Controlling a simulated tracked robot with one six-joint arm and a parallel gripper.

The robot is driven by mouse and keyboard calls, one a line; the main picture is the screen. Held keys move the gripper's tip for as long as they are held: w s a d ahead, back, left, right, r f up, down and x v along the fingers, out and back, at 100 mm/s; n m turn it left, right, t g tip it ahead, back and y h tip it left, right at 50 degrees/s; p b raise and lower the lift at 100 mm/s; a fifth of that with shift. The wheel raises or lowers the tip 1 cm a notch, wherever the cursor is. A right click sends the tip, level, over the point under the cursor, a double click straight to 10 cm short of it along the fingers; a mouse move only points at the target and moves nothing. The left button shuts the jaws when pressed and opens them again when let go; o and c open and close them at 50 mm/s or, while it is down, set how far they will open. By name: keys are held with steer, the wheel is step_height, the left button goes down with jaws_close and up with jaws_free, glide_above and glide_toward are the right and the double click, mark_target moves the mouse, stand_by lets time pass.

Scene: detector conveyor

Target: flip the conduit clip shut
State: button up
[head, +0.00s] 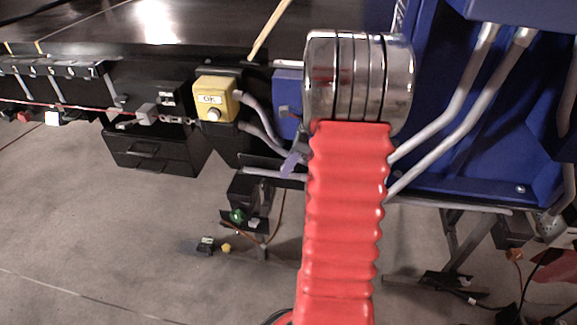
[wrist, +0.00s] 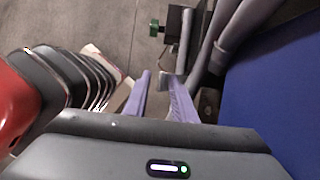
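My gripper (wrist: 160,88) shows in the wrist view as two purple fingers held apart, with a gap between them. A small grey piece (wrist: 171,81), possibly the conduit clip, lies by the tip of the right finger. I cannot tell whether they touch, or whether the clip stands open or shut. A grey conduit (wrist: 187,45) runs up from that place. In the head view a purple fingertip of my gripper (head: 292,163) shows left of my red arm, beside a horizontal conduit (head: 262,173). The rest of the gripper is hidden behind the arm.
A yellow box marked OK (head: 215,98) has grey conduits curving from it toward my gripper. A blue housing (head: 470,130) with two pale pipes stands to the right. Black drawers (head: 152,150) hang at the left. A green knob (head: 238,216) sits below. Grey floor is open at lower left.

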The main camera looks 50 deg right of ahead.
steer(key=v, duration=1.3)
steer(key=shift+r, duration=0.35)
steer(key=shift+s+d, duration=0.1)
steer(key=w+a+r+n+h, duration=0.15)
steer(key=a+r+n, duration=0.25)
steer(key=a+n, duration=0.55)
steer(key=s+a+n, duration=0.3)
steer(key=a+n, duration=0.3)
steer(key=a, duration=0.3)
steer(key=s+a+n+t+h, duration=0.1)
steer(key=s+a+n, duration=0.3)
steer(key=a+n, duration=0.3)
steer(key=s+a+f+n+t, duration=0.1)
steer(key=s+a+n, duration=0.2)
steer(key=a+n, duration=0.4)
steer(key=shift+s+a, duration=0.25)
steer(key=shift+a, duration=2.75)
